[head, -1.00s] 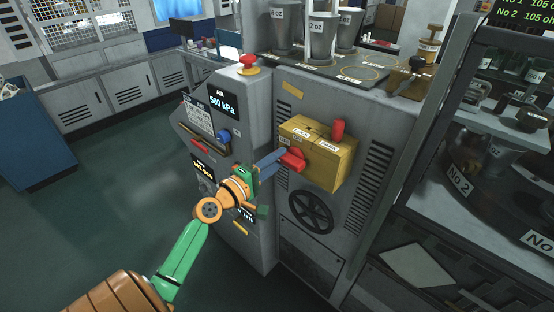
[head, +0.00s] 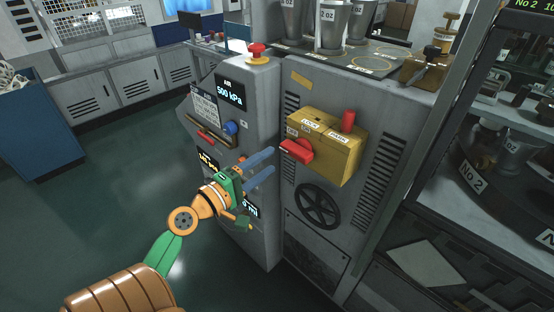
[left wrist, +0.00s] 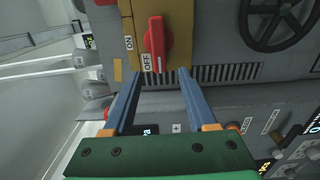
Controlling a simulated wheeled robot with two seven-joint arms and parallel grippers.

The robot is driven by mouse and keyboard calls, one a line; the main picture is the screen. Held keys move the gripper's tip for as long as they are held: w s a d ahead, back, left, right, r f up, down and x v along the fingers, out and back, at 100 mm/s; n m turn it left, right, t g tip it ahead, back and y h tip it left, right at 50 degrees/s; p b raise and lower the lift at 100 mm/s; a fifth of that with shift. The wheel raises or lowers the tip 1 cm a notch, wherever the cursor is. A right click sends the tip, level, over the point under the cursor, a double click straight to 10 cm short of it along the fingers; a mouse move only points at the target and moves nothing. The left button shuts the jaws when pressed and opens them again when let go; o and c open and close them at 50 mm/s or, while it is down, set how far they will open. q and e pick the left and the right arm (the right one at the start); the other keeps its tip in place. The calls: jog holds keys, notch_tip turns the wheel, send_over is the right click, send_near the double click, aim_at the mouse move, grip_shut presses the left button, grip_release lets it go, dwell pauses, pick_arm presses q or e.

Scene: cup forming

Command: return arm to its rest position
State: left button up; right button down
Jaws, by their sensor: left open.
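My left gripper (head: 272,164) is open in the head view, with its two blue fingers apart and empty. It stands to the left of the red rotary switch (head: 296,150) on the yellow box (head: 328,160), clear of it. In the left wrist view the fingers (left wrist: 156,98) are spread, with the red switch handle (left wrist: 157,45) beyond their tips. The handle's end lies by the OFF label. My left arm comes in from the bottom left. My right gripper is not in view.
The grey machine cabinet (head: 300,262) carries a black handwheel (head: 317,204), a red emergency button (head: 257,52) and a blue knob (head: 231,128). Metal cups (head: 333,24) stand on top. A blue bin (head: 35,130) is at far left. The green floor (head: 110,185) is open.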

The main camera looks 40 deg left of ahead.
pick_arm(q)
jog(key=shift+s, duration=0.25)
jog(key=s+f+m+g+y, duration=0.1)
jog(key=s+f+m+g, duration=0.2)
jog(key=f, duration=1.1)
jog(key=s+f+m+g+y, duration=0.15)
jog(key=f+g, duration=0.35)
jog(key=f, duration=0.9)
jog(key=s+d+f+m+g, duration=0.3)
jog(key=s+d+f+m, duration=0.1)
jog(key=s, duration=0.5)
jog(key=s+d+f+m+g+h, duration=0.1)
jog(key=s+d+f+m+g, duration=0.2)
jog(key=s+d+f+m, duration=0.2)
jog(key=s+d+f+m+g, duration=0.3)
jog(key=s+f+m, duration=0.3)
jog(key=s+f, duration=0.4)
jog(key=s+d, duration=0.1)
jog(key=s, duration=0.1)
jog(key=shift+s+d+f, duration=0.3)
jog(key=shift+d+f, duration=0.05)
jog(key=shift+f, duration=0.05)
